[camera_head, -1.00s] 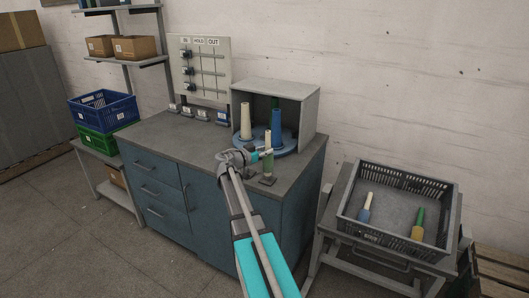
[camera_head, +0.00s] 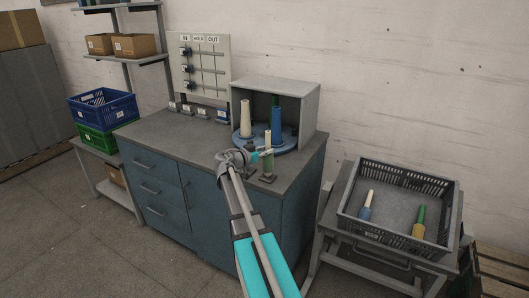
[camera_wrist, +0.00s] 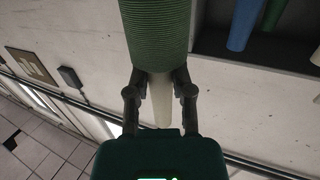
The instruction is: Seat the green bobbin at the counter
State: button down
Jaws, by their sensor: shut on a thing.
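The green bobbin (camera_head: 267,166) is a cream tube with green winding on its lower part. It stands upright over the small dark seat (camera_head: 267,179) near the counter's front right edge. Its lower end is at or just above the seat; I cannot tell if it touches. My gripper (camera_head: 260,155) is shut on the bobbin from the left. In the wrist view my gripper (camera_wrist: 162,88) has both fingers around the cream tube, beside the green winding (camera_wrist: 155,35). The counter (camera_head: 165,142) has a grey top.
Behind the bobbin, an open grey box (camera_head: 307,115) shelters a blue turntable with a cream cone (camera_head: 246,118) and a blue bobbin (camera_head: 276,120). A lever board (camera_head: 201,70) stands at the back. A crate (camera_head: 398,253) with two bobbins stands right. The counter's left half is mostly clear.

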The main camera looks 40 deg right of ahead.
jog(key=shift+f+b, duration=0.55)
dwell(0.4)
jog(key=shift+c, duration=2.1)
grip_release()
jog(key=shift+w, duration=0.15)
jog(key=shift+r, duration=0.1)
notch_tip(320, 180, up, 9)
jog(key=p, duration=0.9)
jog(key=shift+r+p, duration=0.25)
jog(key=shift+p, duration=0.1)
